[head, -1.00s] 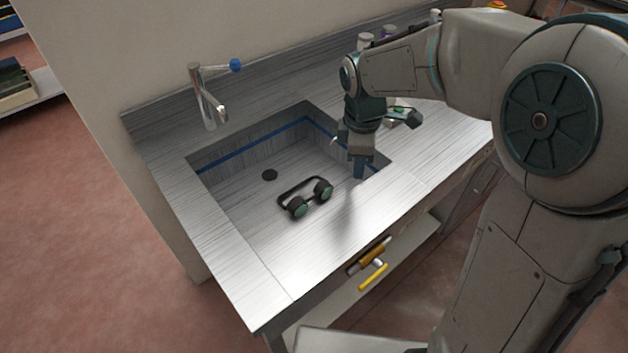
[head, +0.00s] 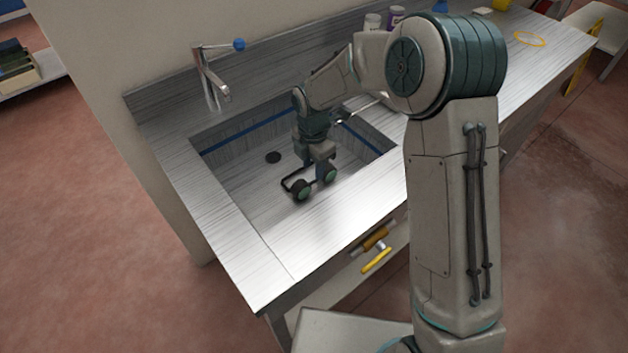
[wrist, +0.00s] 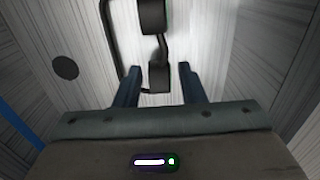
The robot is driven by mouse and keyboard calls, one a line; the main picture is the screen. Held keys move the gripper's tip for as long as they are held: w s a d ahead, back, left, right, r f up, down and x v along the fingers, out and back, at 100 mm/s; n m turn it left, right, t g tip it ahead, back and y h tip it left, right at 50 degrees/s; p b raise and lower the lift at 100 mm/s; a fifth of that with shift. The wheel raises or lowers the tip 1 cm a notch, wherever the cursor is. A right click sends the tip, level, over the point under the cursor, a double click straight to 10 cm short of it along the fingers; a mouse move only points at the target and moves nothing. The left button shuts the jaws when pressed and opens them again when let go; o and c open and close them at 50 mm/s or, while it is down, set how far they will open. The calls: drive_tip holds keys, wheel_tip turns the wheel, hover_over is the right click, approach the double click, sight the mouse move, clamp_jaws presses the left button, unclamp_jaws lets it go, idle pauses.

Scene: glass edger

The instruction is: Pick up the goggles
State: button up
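The goggles (head: 302,190) are dark with round green lenses and a thin black band. They lie on the floor of the metal sink (head: 245,180). My gripper (head: 318,172) is down in the sink, just behind the goggles and partly overlapping them in the head view. In the wrist view, my gripper's two fingers (wrist: 156,86) are spread apart. One black cup of the goggles (wrist: 159,77) shows between the fingertips, and the other lies farther ahead. I cannot tell whether the fingers touch the goggles.
A faucet with a blue knob (head: 212,75) stands at the sink's back left edge. A round drain (head: 273,157) is left of the goggles. The sink walls are close around my gripper. Bottles (head: 373,22) stand at the back of the counter.

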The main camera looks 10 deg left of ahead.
sight(315, 181)
drive_tip(key=f, duration=0.6)
drive_tip(key=shift+w+d+f, duration=0.1)
drive_tip(key=shift+d+f, duration=0.1)
drive_tip(key=shift+d, duration=0.2)
drive_tip(key=shift+c, duration=0.3)
clamp_jaws()
